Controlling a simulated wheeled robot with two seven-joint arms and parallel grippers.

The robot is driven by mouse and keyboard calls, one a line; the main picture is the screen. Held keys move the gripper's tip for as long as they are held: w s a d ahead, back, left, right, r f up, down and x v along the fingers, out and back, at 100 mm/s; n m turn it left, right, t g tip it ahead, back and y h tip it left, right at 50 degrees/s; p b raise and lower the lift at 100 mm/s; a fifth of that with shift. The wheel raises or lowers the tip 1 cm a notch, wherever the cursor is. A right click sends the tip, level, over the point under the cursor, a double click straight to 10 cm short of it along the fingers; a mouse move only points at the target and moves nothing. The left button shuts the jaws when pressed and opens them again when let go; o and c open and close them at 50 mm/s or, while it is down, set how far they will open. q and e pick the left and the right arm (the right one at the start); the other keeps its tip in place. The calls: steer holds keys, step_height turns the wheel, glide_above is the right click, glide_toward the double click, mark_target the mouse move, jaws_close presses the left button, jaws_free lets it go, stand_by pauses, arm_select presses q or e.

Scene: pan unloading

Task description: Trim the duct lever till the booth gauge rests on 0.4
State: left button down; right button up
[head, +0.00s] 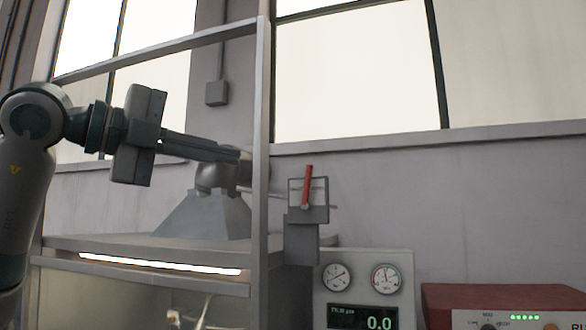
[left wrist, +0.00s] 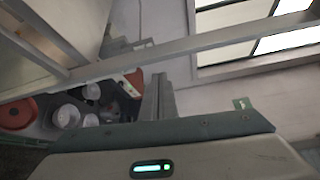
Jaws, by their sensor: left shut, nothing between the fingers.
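The duct lever (head: 308,185) is a red handle standing nearly upright, tilted slightly right, in front of a pale scale plate (head: 321,192) on a grey bracket beside the booth frame. My left gripper (head: 243,156) is shut and empty, its fingers pointing right, left of the lever and apart from it in the picture. Its fingers also show in the left wrist view (left wrist: 158,98). A pale gauge panel (head: 363,262) below has two round dials, left (head: 337,277) and right (head: 386,279), and a dark display (head: 361,317) reading 0.0. My right gripper is not in view.
A grey booth frame post (head: 260,190) stands close to my left gripper's fingertips. A grey hood (head: 205,214) sits on the booth top. A red box (head: 503,300) with green lights stands at lower right. The wall right of the lever is clear.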

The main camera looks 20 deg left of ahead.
arm_select(q)
steer(key=p, duration=0.7)
glide_toward(309, 171)
steer(key=x, duration=0.5)
steer(key=shift+w+d+f+p, duration=0.1)
steer(key=shift+w+f+p, duration=0.05)
steer(key=shift+w+p, duration=0.4)
steer(key=shift+w, duration=0.1)
steer(key=shift+d+f+b, duration=0.2)
steer(key=shift+d+b, duration=0.05)
steer(key=shift+b, duration=0.6)
steer(key=shift+w+d+r+b, duration=0.1)
steer(key=shift+d+r+b, duration=0.15)
steer(key=shift+b, duration=0.2)
